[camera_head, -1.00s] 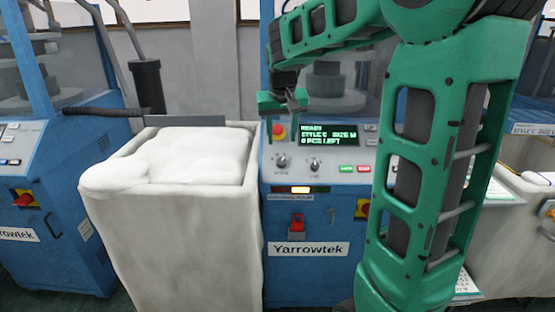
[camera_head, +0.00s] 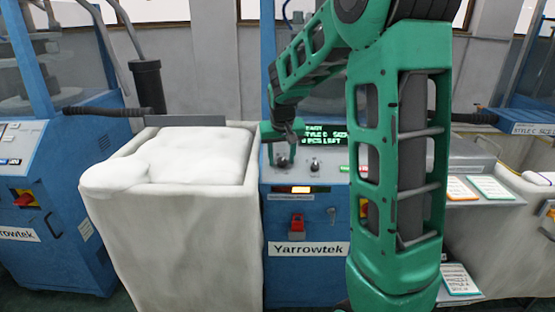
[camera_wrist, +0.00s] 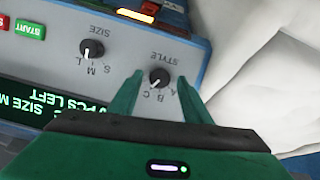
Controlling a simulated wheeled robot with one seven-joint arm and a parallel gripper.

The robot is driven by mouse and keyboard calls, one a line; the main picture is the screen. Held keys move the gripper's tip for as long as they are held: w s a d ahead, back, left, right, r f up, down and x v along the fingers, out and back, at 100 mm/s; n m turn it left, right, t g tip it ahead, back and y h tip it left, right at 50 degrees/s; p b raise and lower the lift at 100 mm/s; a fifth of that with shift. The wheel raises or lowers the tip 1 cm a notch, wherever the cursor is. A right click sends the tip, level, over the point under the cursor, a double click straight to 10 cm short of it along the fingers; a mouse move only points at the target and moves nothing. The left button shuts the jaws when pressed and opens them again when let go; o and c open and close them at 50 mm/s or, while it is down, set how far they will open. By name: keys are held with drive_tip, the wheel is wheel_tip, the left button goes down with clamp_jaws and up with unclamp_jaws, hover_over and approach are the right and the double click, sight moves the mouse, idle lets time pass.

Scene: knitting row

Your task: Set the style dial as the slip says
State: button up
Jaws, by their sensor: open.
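The style dial (camera_wrist: 158,77) is a small black knob with a pale mark, with letters A, B and C beside it. Its mark seems to point toward C. My gripper (camera_wrist: 158,90) is open, a finger on either side of the knob; I cannot tell whether they touch it. In the head view my gripper (camera_head: 282,150) is at the panel, partly covering the dial. The green display (camera_wrist: 50,118) shows style C, size M and pieces left. Paper slips, one orange-edged (camera_head: 458,188) and one green-edged (camera_head: 490,188), lie at right; their writing is too small to read.
The size dial (camera_wrist: 92,48) sits beside the style dial, with the green START button (camera_wrist: 30,28) further left. A lit orange lamp (camera_head: 300,190) and a red switch (camera_head: 297,225) are below the panel. A bin (camera_head: 170,230) heaped with white material stands close on the left.

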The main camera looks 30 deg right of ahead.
drive_tip(key=c, duration=1)
drive_tip(key=shift+w+a+n, duration=0.1)
drive_tip(key=shift+a+n, duration=0.05)
drive_tip(key=shift+n, duration=0.75)
drive_tip(key=shift+c, duration=0.2)
drive_tip(key=o, duration=1)
drive_tip(key=shift+o, duration=0.2)
drive_tip(key=shift+r, duration=0.15)
drive_tip(key=v, duration=1)
drive_tip(key=shift+a+r, duration=0.2)
drive_tip(key=shift+a, duration=0.05)
